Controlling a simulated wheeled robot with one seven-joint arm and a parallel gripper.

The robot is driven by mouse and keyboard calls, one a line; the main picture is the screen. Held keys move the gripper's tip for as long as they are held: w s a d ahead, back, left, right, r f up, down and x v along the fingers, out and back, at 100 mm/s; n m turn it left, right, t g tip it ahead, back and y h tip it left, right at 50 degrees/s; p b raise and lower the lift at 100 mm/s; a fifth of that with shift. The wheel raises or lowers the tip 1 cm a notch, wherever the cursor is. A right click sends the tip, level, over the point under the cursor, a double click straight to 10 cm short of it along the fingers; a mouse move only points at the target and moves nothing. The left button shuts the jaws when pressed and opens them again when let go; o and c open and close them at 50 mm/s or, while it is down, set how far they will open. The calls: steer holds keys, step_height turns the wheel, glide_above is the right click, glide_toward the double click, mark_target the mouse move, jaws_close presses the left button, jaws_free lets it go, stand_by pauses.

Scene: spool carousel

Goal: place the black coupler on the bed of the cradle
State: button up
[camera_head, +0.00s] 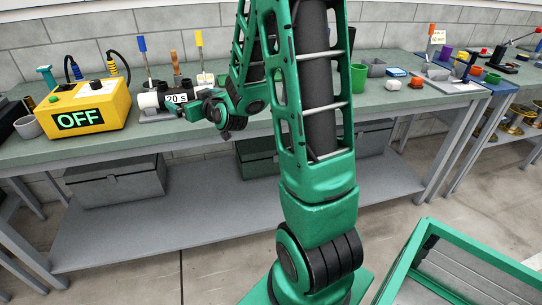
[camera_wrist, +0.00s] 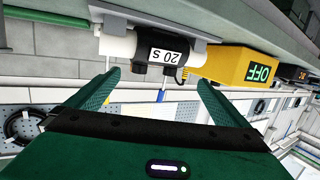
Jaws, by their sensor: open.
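The black coupler (camera_wrist: 152,52) carries a white "20 s" label and lies level, with white pipe (camera_wrist: 115,46) showing at its ends. In the head view the coupler (camera_head: 178,91) is partly hidden by my wrist. The grey cradle (camera_wrist: 200,25) is right by the coupler, its base also showing in the head view (camera_head: 154,118). The coupler appears to rest on it, but the contact is not clear. My gripper (camera_wrist: 160,80) is open and empty, its fingers pointing toward the coupler and apart from it. My gripper also shows in the head view (camera_head: 204,107).
A yellow box (camera_head: 86,107) reading OFF stands left of the cradle, with a grey cup (camera_head: 28,126) beside it. Upright blue-handled (camera_head: 143,45) and yellow-handled (camera_head: 199,39) tools stand behind. A green cup (camera_head: 358,77) and small parts lie right on the bench.

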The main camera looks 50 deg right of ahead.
steer(key=s+a+f+m+g+y, duration=0.1)
steer(key=s+g, duration=0.7)
steer(key=s, duration=1.2)
steer(key=s+a+f+m+g+y, duration=0.1)
steer(key=s+m+g, duration=0.3)
steer(key=s, duration=1.7)
steer(key=f+g, duration=0.1)
steer(key=g, duration=0.3)
steer(key=shift+s+f, duration=0.3)
steer(key=shift+w, duration=0.1)
steer(key=shift+w+a+f, duration=0.1)
steer(key=shift+w+f, duration=0.15)
steer(key=shift+w, duration=0.25)
